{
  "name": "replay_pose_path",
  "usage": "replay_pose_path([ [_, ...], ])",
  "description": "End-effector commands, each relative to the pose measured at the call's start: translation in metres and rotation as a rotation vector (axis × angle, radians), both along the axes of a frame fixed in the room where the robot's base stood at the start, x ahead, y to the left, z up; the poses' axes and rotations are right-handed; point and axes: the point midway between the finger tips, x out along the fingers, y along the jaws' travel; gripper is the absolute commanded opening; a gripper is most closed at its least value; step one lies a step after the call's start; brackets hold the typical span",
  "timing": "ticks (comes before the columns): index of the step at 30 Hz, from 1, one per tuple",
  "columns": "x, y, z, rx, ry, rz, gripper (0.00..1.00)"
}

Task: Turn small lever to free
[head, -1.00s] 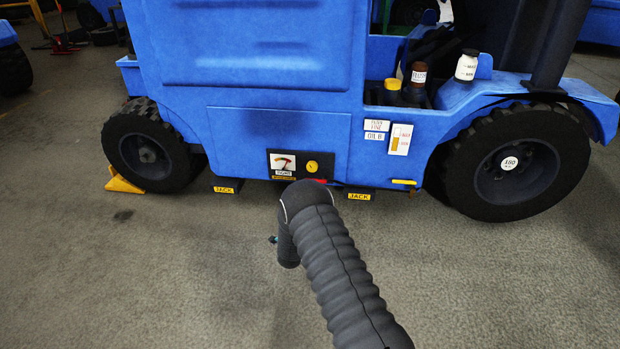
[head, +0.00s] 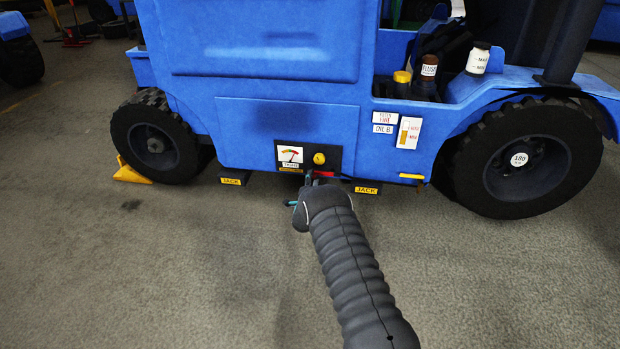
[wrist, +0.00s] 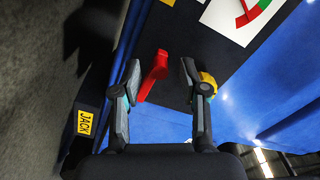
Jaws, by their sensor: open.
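A small red lever (wrist: 154,76) sticks out from the black panel on the blue vehicle. It also shows in the head view (head: 323,174), partly hidden by my gripper. My gripper (wrist: 160,67) is open, with one finger on each side of the red lever. The lever stands closer to the left finger; I cannot tell whether they touch. In the head view my gripper (head: 309,181) is at the bottom edge of the panel, its fingers mostly hidden behind my wrist.
A round yellow knob (wrist: 208,83) sits right beside the right finger. A gauge (head: 290,155) is on the same panel (head: 334,158). JACK blocks (head: 367,189) lie below the body, and a yellow handle (head: 411,176) is further right. The floor in front is clear.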

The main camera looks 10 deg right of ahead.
Motion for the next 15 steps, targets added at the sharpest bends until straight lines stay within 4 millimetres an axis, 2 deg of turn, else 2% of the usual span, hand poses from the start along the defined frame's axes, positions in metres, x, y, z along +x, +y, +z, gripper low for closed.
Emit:
replay_pose_path([
  [6,0.02,-0.006,-0.001,0.001,0.0,0.0,0.44],
  [15,0.027,-0.008,0.0,0.0,0.0,0.001,0.44],
])
